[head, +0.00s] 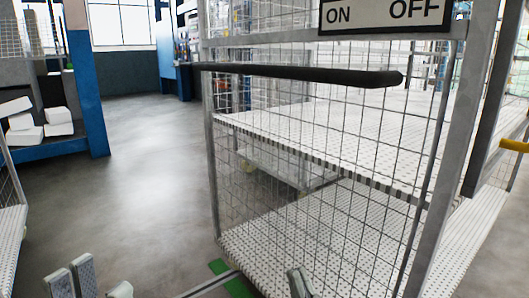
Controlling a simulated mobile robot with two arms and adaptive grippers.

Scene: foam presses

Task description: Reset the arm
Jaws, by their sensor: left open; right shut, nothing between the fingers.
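My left gripper (72,278) shows at the bottom left edge of the head view. Its grey fingers point up with a gap between them, and it holds nothing that I can see. My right gripper (299,283) shows only as grey fingertips at the bottom edge, in front of the wire cart. It is shut and empty. Most of both arms is out of view.
A wire mesh cart (212,170) with white dotted shelves (330,135) and a black handle bar (300,74) stands close in front. An ON/OFF sign (385,14) hangs above. A blue press frame (90,90) with white foam blocks (58,120) stands left. Grey floor lies clear between.

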